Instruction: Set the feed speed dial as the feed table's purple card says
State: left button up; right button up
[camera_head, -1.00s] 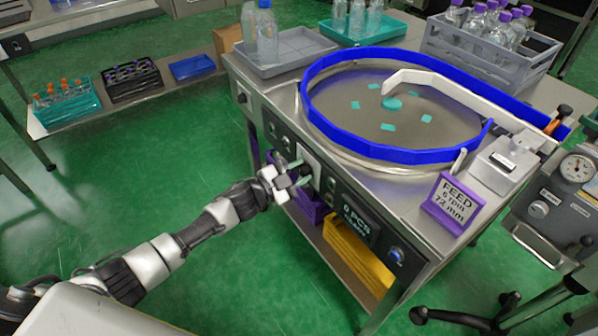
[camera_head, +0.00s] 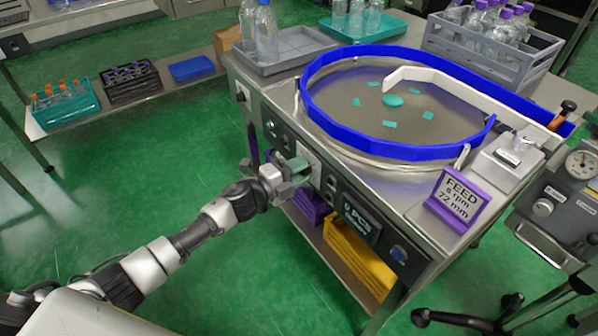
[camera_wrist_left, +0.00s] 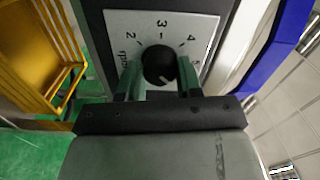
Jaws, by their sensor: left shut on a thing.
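The purple card (camera_head: 459,196) stands on the feed table's (camera_head: 400,196) right front corner. It reads FEED, an rpm line whose digit looks like 6 or 8, and 72 mm. The feed speed dial (camera_wrist_left: 159,66) is a black knob on a white plate with the marks 2, 3, 4 and rpm lettering; a mark at the right edge is partly hidden. My left gripper (camera_wrist_left: 159,80) is shut on this knob, one finger on each side. A pale line shows on the knob, but its setting is unclear. In the head view, my left gripper (camera_head: 292,177) hides the knob at the front panel. My right gripper is not in view.
A blue-railed round turntable (camera_head: 365,115) with teal pieces tops the table. A display (camera_head: 361,224) and a blue knob (camera_head: 398,254) sit right of my gripper. Yellow crates (camera_head: 352,262) and purple crates (camera_head: 310,207) lie below. The green floor at left is clear.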

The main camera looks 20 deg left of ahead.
pick_arm(q)
jog(key=shift+m, duration=0.3)
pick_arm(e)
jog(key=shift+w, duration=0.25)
pick_arm(q)
jog(key=o, duration=0.9)
jog(key=shift+s+a, duration=0.1)
jog(key=shift+s, duration=0.05)
jog(key=v, duration=1)
jog(key=shift+s+a, duration=0.2)
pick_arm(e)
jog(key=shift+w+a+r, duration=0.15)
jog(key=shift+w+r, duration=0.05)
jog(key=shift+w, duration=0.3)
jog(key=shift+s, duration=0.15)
